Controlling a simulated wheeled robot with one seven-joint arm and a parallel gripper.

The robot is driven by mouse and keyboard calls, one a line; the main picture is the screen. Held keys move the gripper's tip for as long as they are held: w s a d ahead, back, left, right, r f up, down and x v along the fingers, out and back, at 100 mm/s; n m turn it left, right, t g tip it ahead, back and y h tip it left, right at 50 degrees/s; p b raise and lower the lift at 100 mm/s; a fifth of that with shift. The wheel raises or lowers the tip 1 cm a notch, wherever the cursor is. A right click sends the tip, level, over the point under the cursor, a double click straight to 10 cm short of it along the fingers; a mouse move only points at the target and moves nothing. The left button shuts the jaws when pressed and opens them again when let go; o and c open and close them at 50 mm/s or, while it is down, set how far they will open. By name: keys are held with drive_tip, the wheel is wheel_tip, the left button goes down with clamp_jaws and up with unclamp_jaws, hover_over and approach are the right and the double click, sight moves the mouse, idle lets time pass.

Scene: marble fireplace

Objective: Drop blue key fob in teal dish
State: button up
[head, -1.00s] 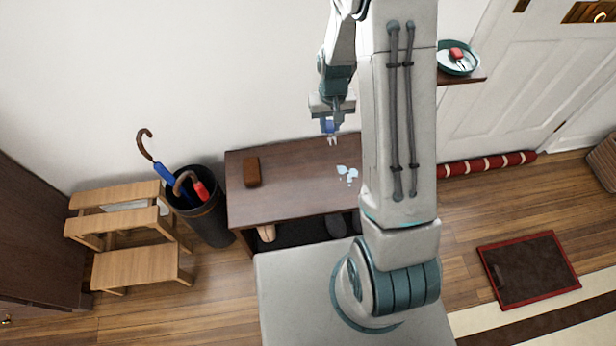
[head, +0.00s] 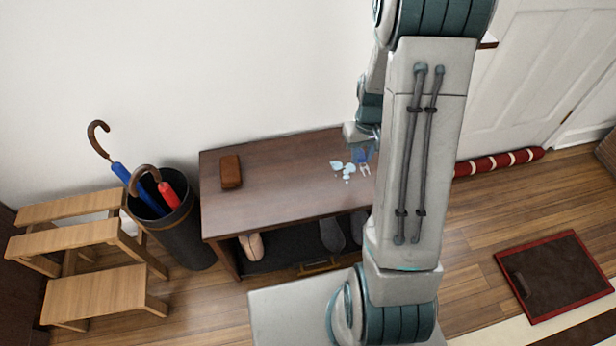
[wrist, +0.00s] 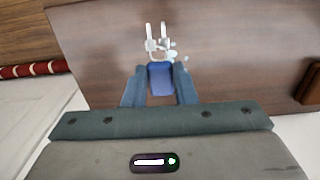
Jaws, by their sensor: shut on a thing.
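The blue key fob (wrist: 161,80) is between the two fingers of my gripper (wrist: 160,88) in the wrist view, with its silver keys (wrist: 157,38) hanging beyond the fingertips. My gripper is shut on it. In the head view the blue key fob (head: 362,154) and my gripper (head: 362,143) show just left of my arm, over the right part of the dark wooden bench; the arm partly hides them. The teal dish does not show in either present view.
The bench (head: 275,180) carries a brown case (head: 231,171) and several pale blue patches (head: 345,170). An umbrella stand (head: 180,235) and a wooden step stool (head: 105,290) stand left. A shelf corner (head: 488,42) juts out behind my arm.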

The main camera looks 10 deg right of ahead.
drive_tip(key=b, duration=0.3)
hover_over(318, 174)
wheel_tip(318, 174, down, 7)
drive_tip(key=shift+f, duration=0.15)
drive_tip(key=shift+f+b, duration=0.45)
drive_tip(key=shift+f, duration=1.4)
drive_tip(key=shift+f, duration=0.2)
drive_tip(key=o, duration=1)
